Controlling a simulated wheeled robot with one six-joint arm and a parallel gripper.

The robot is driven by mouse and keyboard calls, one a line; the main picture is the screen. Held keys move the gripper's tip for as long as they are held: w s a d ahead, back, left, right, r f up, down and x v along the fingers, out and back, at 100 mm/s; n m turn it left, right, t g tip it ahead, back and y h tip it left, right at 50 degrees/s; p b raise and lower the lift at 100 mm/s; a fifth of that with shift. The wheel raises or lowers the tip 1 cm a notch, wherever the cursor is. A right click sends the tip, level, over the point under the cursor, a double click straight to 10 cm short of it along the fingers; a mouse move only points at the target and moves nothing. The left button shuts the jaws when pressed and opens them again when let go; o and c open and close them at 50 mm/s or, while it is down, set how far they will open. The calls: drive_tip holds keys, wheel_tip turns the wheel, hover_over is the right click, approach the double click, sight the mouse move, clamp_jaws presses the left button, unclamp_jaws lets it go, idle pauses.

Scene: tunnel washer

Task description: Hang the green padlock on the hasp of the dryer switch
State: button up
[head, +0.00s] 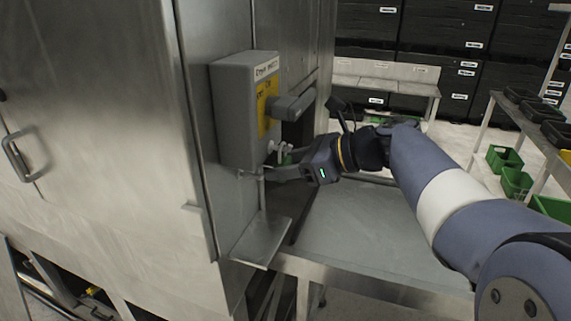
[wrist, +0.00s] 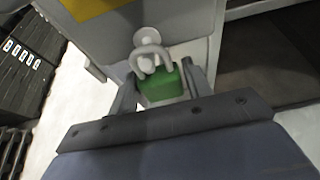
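The grey dryer switch box (head: 234,118) is on the steel machine wall, with a yellow plate and a grey handle (head: 290,105). Its pale hasp (head: 275,147) is low on the front; the wrist view shows a pale round-ended fitting (wrist: 147,36) there. The green padlock (wrist: 162,86) is between my fingertips, its pale shackle (wrist: 150,58) up against the fitting. I cannot tell whether the shackle passes through it. My gripper (head: 283,164) has a finger close along each side of the green body and appears shut on it. In the head view the padlock is mostly hidden.
A steel table (head: 365,235) extends below my arm, and a small metal ledge (head: 262,240) juts out under the switch box. A shelf (head: 530,125) with green bins (head: 515,182) stands at right. Black crates (head: 430,40) are stacked behind.

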drive_tip(key=o, duration=0.4)
drive_tip(key=shift+c, duration=0.2)
drive_tip(key=b+v, duration=0.1)
drive_tip(key=v, duration=0.9)
drive_tip(key=shift+s+d, duration=0.15)
drive_tip(key=shift+d, duration=0.2)
drive_tip(key=shift+r, duration=0.1)
drive_tip(key=p+x, duration=0.1)
drive_tip(key=x, duration=0.9)
drive_tip(key=shift+a, duration=0.3)
drive_tip(key=shift+b, duration=0.3)
drive_tip(key=shift+d+r, duration=0.35)
drive_tip(key=shift+r, duration=0.1)
